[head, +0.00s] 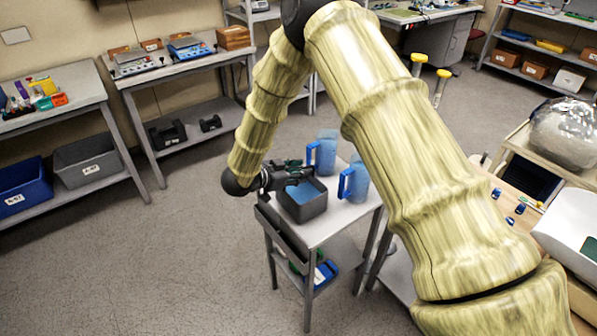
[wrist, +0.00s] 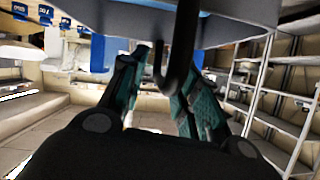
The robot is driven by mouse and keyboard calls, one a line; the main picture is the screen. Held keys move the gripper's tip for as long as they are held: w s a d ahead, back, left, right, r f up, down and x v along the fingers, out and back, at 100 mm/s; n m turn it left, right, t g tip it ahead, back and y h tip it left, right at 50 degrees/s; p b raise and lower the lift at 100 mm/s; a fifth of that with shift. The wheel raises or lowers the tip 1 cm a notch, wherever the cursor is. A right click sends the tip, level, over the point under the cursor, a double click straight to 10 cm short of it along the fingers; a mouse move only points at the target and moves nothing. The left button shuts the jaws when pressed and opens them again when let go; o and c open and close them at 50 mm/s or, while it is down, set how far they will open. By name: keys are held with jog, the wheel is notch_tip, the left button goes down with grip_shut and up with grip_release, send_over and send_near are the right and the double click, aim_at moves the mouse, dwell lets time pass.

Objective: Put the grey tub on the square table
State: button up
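A dark grey tub (head: 303,210) with something blue inside sits on the left part of a small light-topped table (head: 335,221) in the head view. My gripper (head: 294,178) is at the tub's far side, low over or beside its rim; contact cannot be told. In the wrist view my gripper's two teal fingers (wrist: 160,82) stand apart, with a dark curved strip (wrist: 182,55) hanging near them. A large blue-grey surface (wrist: 225,30) fills the top of that view. Another grey tub (head: 88,162) with a white label is on the low shelf at left.
Two blue jugs (head: 354,184) stand on the small table, right of and behind the dark tub. Its lower shelf holds a blue bin (head: 325,273). A blue bin (head: 25,187) is beside the labelled tub. Open floor (head: 180,260) lies left of the table.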

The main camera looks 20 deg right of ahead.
jog(key=shift+a, duration=0.1)
jog(key=b+v, duration=0.2)
jog(key=v, duration=1)
